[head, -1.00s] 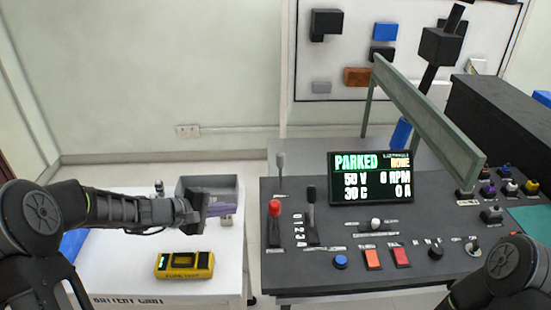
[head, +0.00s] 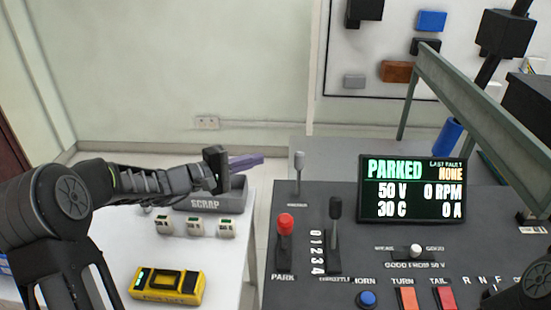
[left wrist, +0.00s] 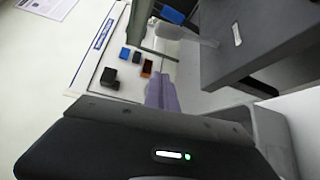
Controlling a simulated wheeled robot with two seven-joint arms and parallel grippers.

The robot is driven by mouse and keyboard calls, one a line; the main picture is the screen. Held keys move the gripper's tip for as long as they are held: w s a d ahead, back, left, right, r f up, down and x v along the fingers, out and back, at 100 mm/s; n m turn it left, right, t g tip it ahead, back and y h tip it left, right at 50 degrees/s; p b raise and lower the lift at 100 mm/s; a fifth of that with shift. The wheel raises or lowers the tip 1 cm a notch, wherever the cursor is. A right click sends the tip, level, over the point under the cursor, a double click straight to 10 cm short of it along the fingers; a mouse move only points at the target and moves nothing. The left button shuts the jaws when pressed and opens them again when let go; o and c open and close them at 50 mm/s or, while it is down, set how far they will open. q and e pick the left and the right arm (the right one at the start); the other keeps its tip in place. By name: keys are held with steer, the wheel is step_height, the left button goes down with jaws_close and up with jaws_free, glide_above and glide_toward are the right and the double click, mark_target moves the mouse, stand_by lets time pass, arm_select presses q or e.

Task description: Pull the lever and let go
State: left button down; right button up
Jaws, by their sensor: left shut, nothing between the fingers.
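Three levers stand on the dark console (head: 370,276): a grey-knobbed one at the back left (head: 298,172), a red-knobbed PARK lever (head: 285,238) and a black THROTTLE lever (head: 335,222). All three look roughly upright. My left gripper (head: 258,160) has purple fingers, which are shut and empty. It appears above the grey scrap box, left of the grey-knobbed lever and apart from it. In the left wrist view its fingers (left wrist: 161,93) point away from the camera, and a blurred grey lever (left wrist: 188,36) shows beyond them. My right gripper is out of view.
The display (head: 411,188) reads PARKED. The scrap box (head: 208,203), small white blocks (head: 194,226) and a yellow meter (head: 166,287) are on the white cart. A green-grey rail (head: 480,115) slants over the console's right side. A gap separates cart and console.

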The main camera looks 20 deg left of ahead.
mark_target(298, 162)
arm_select(q)
steer(key=w+d+p, duration=0.2)
steer(key=w+d, duration=0.2)
steer(key=d, duration=0.4)
steer(key=shift+d+f, duration=0.15)
steer(key=shift+w, duration=0.1)
steer(key=s+m+b, duration=0.1)
steer(key=b, duration=0.5)
steer(key=s+m+t+h+b, duration=0.1)
steer(key=b, duration=0.5)
steer(key=s+d+m+t+b, duration=0.1)
steer(key=s+b, duration=0.1)
steer(key=b, duration=0.5)
steer(key=shift+f, duration=0.3)
steer(key=shift+r+p, duration=0.35)
steer(key=shift+r, duration=0.15)
